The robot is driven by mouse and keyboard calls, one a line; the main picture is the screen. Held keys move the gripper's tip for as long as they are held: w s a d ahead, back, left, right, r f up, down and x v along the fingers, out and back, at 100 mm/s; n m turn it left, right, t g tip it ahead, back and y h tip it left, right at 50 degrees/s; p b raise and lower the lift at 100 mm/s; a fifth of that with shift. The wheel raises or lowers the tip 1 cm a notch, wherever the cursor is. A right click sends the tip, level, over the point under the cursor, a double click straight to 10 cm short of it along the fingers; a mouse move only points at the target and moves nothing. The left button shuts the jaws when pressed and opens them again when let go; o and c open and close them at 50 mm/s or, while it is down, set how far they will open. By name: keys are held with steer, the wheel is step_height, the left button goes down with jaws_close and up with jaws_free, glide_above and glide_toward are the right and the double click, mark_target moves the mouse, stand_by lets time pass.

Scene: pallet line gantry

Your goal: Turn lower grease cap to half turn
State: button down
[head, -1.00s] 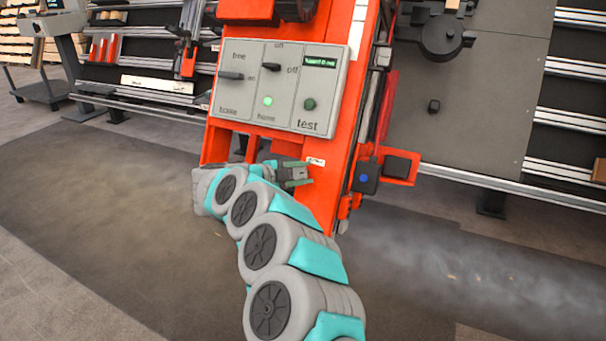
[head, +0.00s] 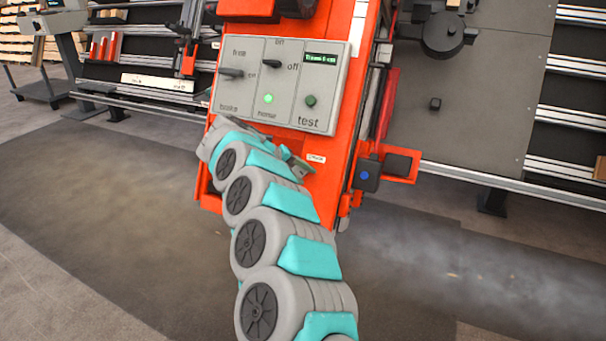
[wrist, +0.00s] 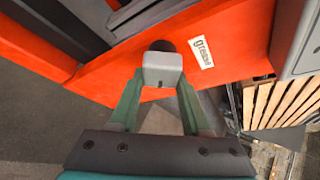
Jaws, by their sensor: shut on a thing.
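The lower grease cap (wrist: 162,68) shows in the wrist view as a light-grey block in front of a dark round part on the orange column. A white "grease" label (wrist: 201,52) is just to its right. My gripper (wrist: 159,88) has its two green fingers on either side of the cap and is shut on it. In the head view my gripper (head: 294,160) is at the orange column below the control panel, left of the small white label (head: 316,158). My wrist hides the cap there.
The grey control panel (head: 275,82) sits just above my gripper, with levers, a lit green lamp (head: 268,98) and a test button (head: 310,101). A black box with a blue button (head: 366,176) juts out at the right. The floor at left is clear.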

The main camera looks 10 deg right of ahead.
steer(key=m+y, duration=0.1)
steer(key=m+b, duration=0.1)
steer(key=m, duration=0.1)
steer(key=m+y, duration=0.1)
steer(key=shift+a+f+y, duration=0.25)
steer(key=shift+f+y, duration=0.05)
steer(key=shift+f, duration=0.1)
steer(key=m, duration=0.1)
steer(key=m+t+y, duration=0.1)
steer(key=m+y, duration=0.1)
steer(key=m, duration=0.1)
steer(key=shift+w+a+b, duration=0.15)
steer(key=shift+a+b, duration=0.15)
steer(key=shift+b, duration=0.1)
steer(key=shift+m+t, duration=0.3)
steer(key=shift+c, duration=1.8)
jaws_free()
steer(key=shift+r, duration=0.1)
steer(key=p+v, duration=0.1)
steer(key=v, duration=0.6)
steer(key=shift+r, duration=0.4)
